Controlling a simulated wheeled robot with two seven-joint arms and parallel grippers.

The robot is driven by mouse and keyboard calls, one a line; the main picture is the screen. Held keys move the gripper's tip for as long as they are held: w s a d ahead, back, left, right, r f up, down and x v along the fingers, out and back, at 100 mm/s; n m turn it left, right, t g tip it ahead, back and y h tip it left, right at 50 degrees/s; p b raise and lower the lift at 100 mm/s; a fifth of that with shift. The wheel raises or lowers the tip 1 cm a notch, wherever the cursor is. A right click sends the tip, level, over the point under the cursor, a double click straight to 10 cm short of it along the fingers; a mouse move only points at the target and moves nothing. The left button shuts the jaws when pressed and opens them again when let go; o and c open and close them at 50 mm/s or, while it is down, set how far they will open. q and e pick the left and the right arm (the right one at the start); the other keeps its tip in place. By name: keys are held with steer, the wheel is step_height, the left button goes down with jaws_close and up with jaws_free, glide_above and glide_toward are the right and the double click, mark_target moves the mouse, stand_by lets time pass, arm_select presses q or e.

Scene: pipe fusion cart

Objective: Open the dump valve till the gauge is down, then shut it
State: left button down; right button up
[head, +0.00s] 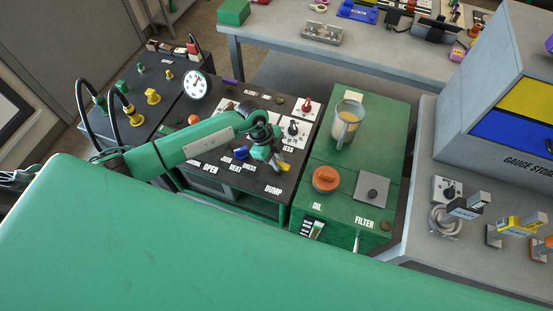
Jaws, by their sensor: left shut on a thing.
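My left gripper (272,156) reaches over the black control panel (245,190) from the left. It is shut on the dump valve's handle, whose yellow end (285,168) shows beside the fingers, just above the DUMP label (273,190). The rest of the valve is hidden by the gripper. A round white dial (196,85) with dark marks stands at the panel's back left; I take it for the gauge, but its reading is too small to tell. My right gripper is not in view.
A green unit with an orange cap (326,179) and a jug (347,124) stands right of the panel. A blue knob (241,153) and a red-topped switch (307,106) are near my gripper. A grey gauge storage box (500,120) is at right.

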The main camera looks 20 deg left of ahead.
arm_select(q)
steer(key=m, duration=0.1)
steer(key=m+g+b, duration=0.1)
steer(key=m+b, duration=0.1)
steer(key=m, duration=0.1)
steer(key=shift+w+g+y, duration=0.3)
steer(key=m+g+b, duration=0.1)
steer(key=m+b, duration=0.1)
steer(key=m, duration=0.2)
steer(key=shift+w+d+f+y, duration=0.1)
steer(key=shift+y, duration=0.3)
steer(key=m+g+y+b, duration=0.1)
steer(key=m+b, duration=0.2)
steer(key=m, duration=0.1)
steer(key=shift+d, duration=0.15)
steer(key=shift+d+m+y+b, duration=0.15)
steer(key=shift+m+y+b, duration=0.75)
steer(key=shift+m+b, duration=0.85)
steer(key=shift+m, duration=0.25)
steer(key=shift+r, duration=0.2)
steer(key=c, duration=1.4)
jaws_free()
steer(key=shift+o, duration=0.2)
